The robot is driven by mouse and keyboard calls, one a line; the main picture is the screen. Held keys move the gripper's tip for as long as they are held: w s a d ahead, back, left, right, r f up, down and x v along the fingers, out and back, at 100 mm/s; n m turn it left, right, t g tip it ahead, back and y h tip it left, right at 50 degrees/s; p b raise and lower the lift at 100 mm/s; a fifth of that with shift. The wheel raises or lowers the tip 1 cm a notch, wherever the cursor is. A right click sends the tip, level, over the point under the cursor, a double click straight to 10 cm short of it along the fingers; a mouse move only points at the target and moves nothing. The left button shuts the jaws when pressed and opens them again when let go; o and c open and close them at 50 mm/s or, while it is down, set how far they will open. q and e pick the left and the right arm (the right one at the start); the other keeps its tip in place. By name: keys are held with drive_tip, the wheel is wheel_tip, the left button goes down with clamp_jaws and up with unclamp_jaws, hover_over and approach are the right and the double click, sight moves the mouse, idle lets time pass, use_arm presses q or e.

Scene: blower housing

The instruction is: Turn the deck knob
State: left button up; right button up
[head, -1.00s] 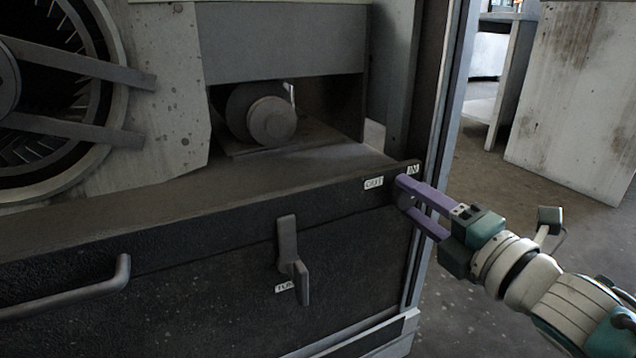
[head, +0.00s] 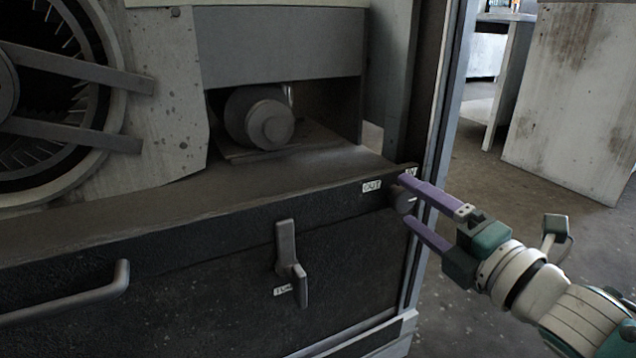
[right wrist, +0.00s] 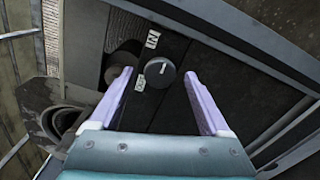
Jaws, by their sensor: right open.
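The deck knob (head: 404,201) is a small dark grey round knob at the right end of the black deck's front edge. In the right wrist view the knob (right wrist: 160,74) shows a short white mark on its face. My right gripper (head: 410,202) is open, with one purple finger above the knob and one below it in the head view. In the right wrist view its fingertips (right wrist: 158,74) stand on either side of the knob with a gap at each side. My left gripper is not in view.
A label reading OUT (head: 371,187) is left of the knob, and an IN label (right wrist: 152,40) is beside it. A lever handle (head: 287,255) and a bar handle (head: 75,295) are on the front panel. A metal post (head: 440,120) stands close right of the knob.

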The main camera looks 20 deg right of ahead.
drive_tip(key=s+p, duration=0.2)
drive_tip(key=s, duration=0.7)
drive_tip(key=shift+d+p, duration=0.35)
drive_tip(key=shift+p, duration=0.05)
drive_tip(key=shift+w, duration=0.1)
